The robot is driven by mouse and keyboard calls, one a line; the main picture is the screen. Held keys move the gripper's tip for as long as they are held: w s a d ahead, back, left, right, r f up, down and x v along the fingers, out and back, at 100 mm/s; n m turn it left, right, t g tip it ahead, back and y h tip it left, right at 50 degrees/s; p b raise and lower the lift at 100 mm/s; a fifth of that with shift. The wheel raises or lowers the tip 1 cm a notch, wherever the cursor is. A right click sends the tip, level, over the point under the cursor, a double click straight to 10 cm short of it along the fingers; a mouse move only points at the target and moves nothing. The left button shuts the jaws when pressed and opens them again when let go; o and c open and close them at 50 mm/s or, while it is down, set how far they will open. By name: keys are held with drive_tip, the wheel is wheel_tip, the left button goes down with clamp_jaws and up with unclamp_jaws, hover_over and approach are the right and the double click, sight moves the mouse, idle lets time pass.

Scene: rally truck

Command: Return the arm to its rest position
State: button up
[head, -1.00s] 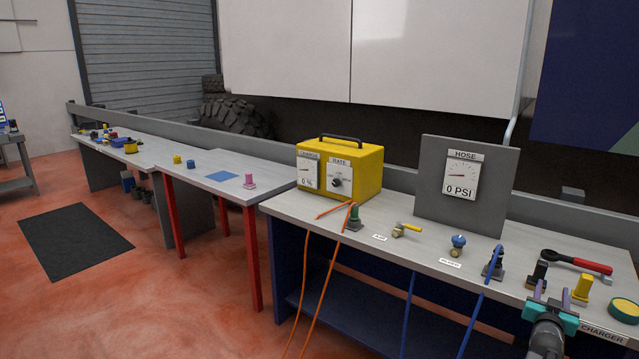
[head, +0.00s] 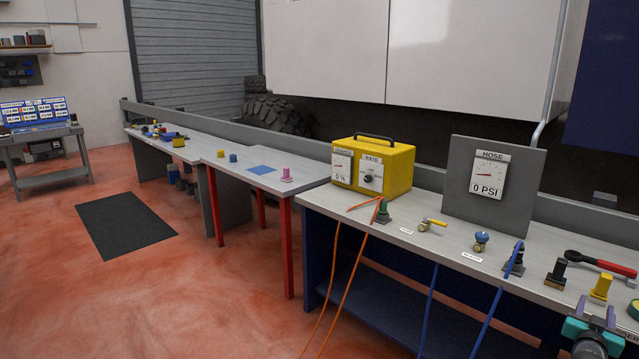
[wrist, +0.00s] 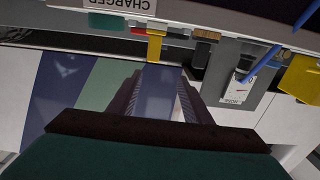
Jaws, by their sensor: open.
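My gripper (head: 595,316) is at the lower right of the head view, in front of the near bench's front edge. Its two fingers point up and stand apart, with nothing seen between them. In the wrist view my gripper (wrist: 160,92) shows open and empty, with the bench edge and a yellow block (wrist: 156,45) beyond the fingertips. The lower part of my arm is cut off by the picture edge.
The near bench (head: 400,239) holds a yellow charger box (head: 372,165), a hose gauge panel (head: 487,187), small valves, a yellow block (head: 601,287) and a red-handled wrench (head: 602,265). Orange and blue cables hang down its front. Open red floor (head: 190,290) lies to the left.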

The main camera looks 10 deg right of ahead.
drive_tip(key=w+a+f+n+t+y, duration=0.1)
drive_tip(key=w+a+f+y, duration=0.1)
drive_tip(key=w+a+f, duration=0.5)
drive_tip(key=w+a+f+n+t+y, duration=0.1)
drive_tip(key=w+a+f+n+y, duration=0.15)
drive_tip(key=w+a, duration=0.5)
drive_tip(key=w+a+f+t+y, duration=0.15)
drive_tip(key=w+a+f, duration=0.3)
drive_tip(key=a, duration=0.55)
drive_tip(key=a+f+n+g+y, duration=0.3)
drive_tip(key=a+f+g+y, duration=0.15)
drive_tip(key=a+f, duration=1.65)
drive_tip(key=s+a+f+n+g+y, duration=0.1)
drive_tip(key=s+a+f+g, duration=0.2)
drive_tip(key=s+a+f, duration=0.6)
drive_tip(key=s+a+f+n+g+y, duration=0.1)
drive_tip(key=s+a+f+g+y, duration=0.2)
drive_tip(key=s+a, duration=0.6)
drive_tip(key=s+a+n+g, duration=0.1)
drive_tip(key=s+a+g, duration=0.2)
drive_tip(key=s, duration=0.8)
drive_tip(key=s+a+f+n+g, duration=0.1)
drive_tip(key=s+a+g, duration=0.2)
drive_tip(key=s, duration=0.9)
drive_tip(key=g, duration=0.3)
drive_tip(key=shift+s+a+f+g, duration=0.15)
drive_tip(key=shift+a+f+g, duration=0.05)
drive_tip(key=shift+a+g, duration=0.15)
